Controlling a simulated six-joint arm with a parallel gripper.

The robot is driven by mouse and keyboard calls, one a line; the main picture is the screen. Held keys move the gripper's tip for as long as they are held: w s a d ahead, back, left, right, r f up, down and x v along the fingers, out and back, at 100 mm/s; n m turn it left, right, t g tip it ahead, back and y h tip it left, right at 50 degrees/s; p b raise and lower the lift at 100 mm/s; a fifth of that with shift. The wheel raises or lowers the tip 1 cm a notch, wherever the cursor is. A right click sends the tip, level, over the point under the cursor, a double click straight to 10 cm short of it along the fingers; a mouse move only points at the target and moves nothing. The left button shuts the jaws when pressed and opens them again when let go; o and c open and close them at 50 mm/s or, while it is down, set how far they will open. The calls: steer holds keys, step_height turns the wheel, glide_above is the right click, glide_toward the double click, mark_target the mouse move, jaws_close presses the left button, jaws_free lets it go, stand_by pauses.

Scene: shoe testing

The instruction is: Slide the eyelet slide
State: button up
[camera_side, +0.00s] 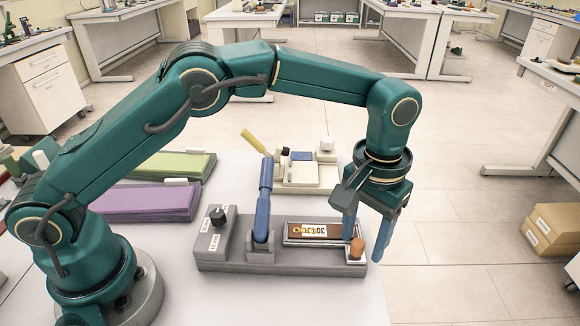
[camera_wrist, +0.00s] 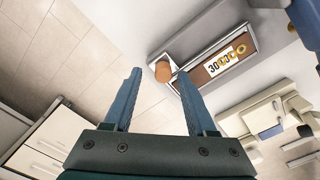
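The eyelet slide is a brown strip (camera_side: 314,231) with a white label and gold eyelets, lying in a metal-edged channel on a grey fixture (camera_side: 215,255). It also shows in the wrist view (camera_wrist: 209,74). An orange-brown knob (camera_side: 357,249) stands upright at the channel's right end. In the wrist view the knob (camera_wrist: 163,71) appears between my fingertips, nearer the right one. My gripper (camera_side: 365,250) is open, fingers pointing down over that end. It also shows open in the wrist view (camera_wrist: 159,75). I cannot tell whether the fingers reach down to the knob's height.
A blue lever (camera_side: 264,200) stands upright on the fixture, left of the channel, with a black knob (camera_side: 217,215) farther left. A cream device (camera_side: 308,175) with a yellow handle sits behind. Green (camera_side: 172,164) and purple (camera_side: 145,202) blocks lie left. The table's right edge is close.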

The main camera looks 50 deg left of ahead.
steer(key=shift+r, duration=2.55)
step_height(320, 180, up, 8)
steer(key=n+t, duration=0.1)
steer(key=t, duration=0.1)
glide_above(340, 236)
steer(key=s+a+r+n+t, duration=0.1)
steer(key=s+a+r+t, duration=0.1)
steer(key=s+a+r, duration=0.4)
steer(key=s+a+f+m+t, duration=0.1)
steer(key=s+a+f+m, duration=0.1)
steer(key=s+a+f, duration=0.4)
steer(key=s+f, duration=0.2)
steer(key=s, duration=0.3)
steer(key=shift+a+f+t, duration=0.25)
steer(key=shift+f+t, duration=0.05)
steer(key=shift+f, duration=0.1)
